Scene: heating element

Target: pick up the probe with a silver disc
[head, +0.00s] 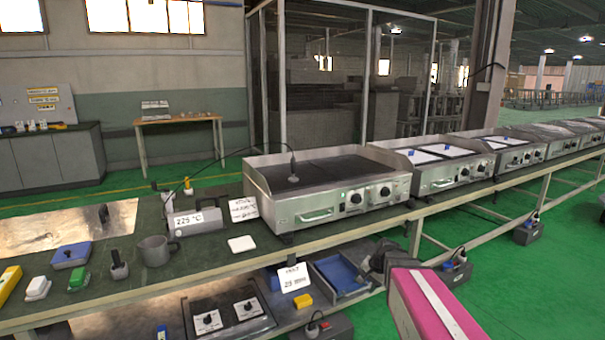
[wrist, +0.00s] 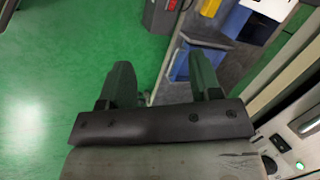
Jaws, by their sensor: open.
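The probe with a silver disc (head: 293,178) stands on the dark plate of the nearest griddle (head: 330,208), toward its left half. Its thin black cable arcs left to a grey meter box (head: 197,222) on the bench. My gripper (wrist: 162,82) is open and empty in the wrist view, its two dark green fingers spread apart over the green floor and the bench's lower part. The probe does not show in the wrist view. In the head view my pink arm is low in front of the bench, well apart from the probe, and the fingertips cannot be made out clearly.
The griddle has raised side and back walls. Left of it on the bench are a white pad (head: 242,244), a grey mug (head: 154,250) and a blue box (head: 72,255). A lower shelf holds a blue tray (head: 342,273) and a yellow block (head: 303,300). More griddles run right.

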